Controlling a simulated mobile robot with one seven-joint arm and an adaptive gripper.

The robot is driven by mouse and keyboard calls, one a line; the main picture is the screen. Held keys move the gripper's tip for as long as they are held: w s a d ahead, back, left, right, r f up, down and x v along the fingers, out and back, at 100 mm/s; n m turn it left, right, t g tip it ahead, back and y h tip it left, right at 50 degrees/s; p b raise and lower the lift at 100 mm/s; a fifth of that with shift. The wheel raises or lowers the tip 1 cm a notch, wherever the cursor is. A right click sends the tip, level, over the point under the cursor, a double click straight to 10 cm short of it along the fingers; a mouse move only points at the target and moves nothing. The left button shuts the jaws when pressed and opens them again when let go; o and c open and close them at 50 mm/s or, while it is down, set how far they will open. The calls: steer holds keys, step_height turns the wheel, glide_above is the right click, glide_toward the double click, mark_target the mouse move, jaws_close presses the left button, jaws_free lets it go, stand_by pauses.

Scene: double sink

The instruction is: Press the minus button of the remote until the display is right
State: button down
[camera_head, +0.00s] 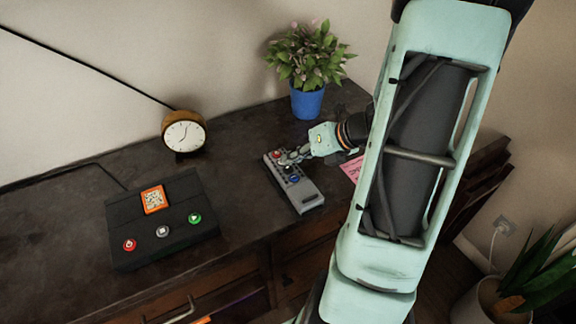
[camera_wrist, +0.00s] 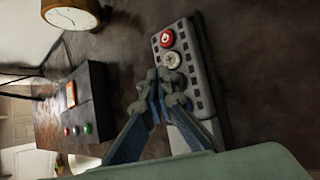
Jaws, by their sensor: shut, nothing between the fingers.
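The grey remote (camera_head: 309,200) lies on the dark cabinet top. It has a red button (camera_head: 276,155) at its far end and a blue button (camera_head: 293,178) nearer its middle. In the wrist view the red button (camera_wrist: 166,38) and a pale button (camera_wrist: 172,60) show on the remote (camera_wrist: 198,70); their symbols are too small to read. My gripper (camera_head: 287,159) is shut and empty, its tips over the remote's button area. In the wrist view the tips (camera_wrist: 167,84) are just below the pale button; contact cannot be told. An orange display (camera_head: 154,199) sits on a black box; its content is unreadable.
The black box (camera_head: 190,235) with red, grey and green buttons stands left of the remote. A round clock (camera_head: 185,135) and a blue flowerpot (camera_head: 307,103) stand behind. A pink paper (camera_head: 352,168) lies right of the remote. Bare surface separates box and remote.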

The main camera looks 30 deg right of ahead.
mark_target(291, 169)
step_height(291, 169, up, 5)
steer(key=p, duration=0.5)
stand_by(0.3)
stand_by(0.5)
